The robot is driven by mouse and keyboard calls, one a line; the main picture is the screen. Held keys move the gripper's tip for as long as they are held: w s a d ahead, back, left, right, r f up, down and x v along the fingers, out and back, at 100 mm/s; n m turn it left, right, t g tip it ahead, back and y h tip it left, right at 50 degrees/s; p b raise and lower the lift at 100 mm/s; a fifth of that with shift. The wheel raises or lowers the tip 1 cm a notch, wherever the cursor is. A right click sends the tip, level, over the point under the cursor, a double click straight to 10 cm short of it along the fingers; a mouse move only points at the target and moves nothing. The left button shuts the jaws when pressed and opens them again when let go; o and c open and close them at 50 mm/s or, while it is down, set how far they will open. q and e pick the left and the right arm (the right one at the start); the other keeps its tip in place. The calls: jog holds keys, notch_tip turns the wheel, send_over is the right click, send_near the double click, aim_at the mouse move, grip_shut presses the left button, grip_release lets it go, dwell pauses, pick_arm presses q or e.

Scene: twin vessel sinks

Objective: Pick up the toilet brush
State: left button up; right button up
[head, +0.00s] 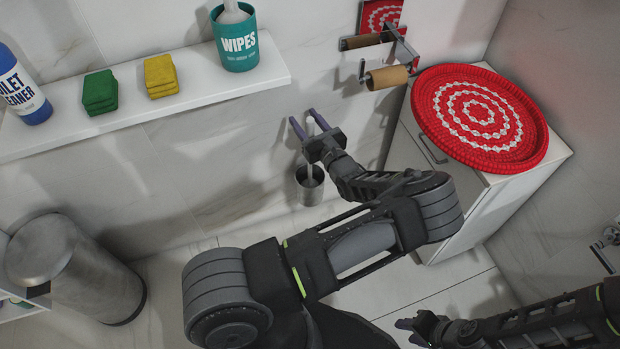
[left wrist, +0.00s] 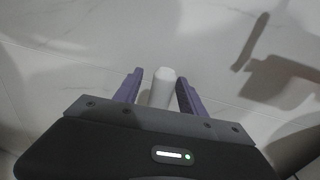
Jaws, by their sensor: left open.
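The toilet brush has a pale handle (head: 310,172) that stands nearly upright in a grey metal holder (head: 309,193) near the wall. My left gripper (head: 308,121) is open above the holder, with its purple fingers on either side of the handle's upper part. In the left wrist view the white handle end (left wrist: 160,88) shows between the two fingers, with a visible gap on each side. The brush head is hidden inside the holder. My right gripper (head: 404,329) is low at the bottom right, away from the brush; its finger opening is unclear.
A white wall shelf (head: 190,100) holds a cleaner bottle (head: 22,88), green and yellow cloths and a teal wipes tub (head: 236,42). A metal bin (head: 80,272) stands left. A white cabinet (head: 470,200) with a red woven tray (head: 440,112) and paper-roll holder (head: 386,77) are right.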

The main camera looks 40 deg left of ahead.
pick_arm(q)
jog(key=shift+w+a, duration=0.2)
jog(key=shift+a, duration=0.1)
dwell(0.4)
grip_shut()
dwell(0.3)
dwell(0.9)
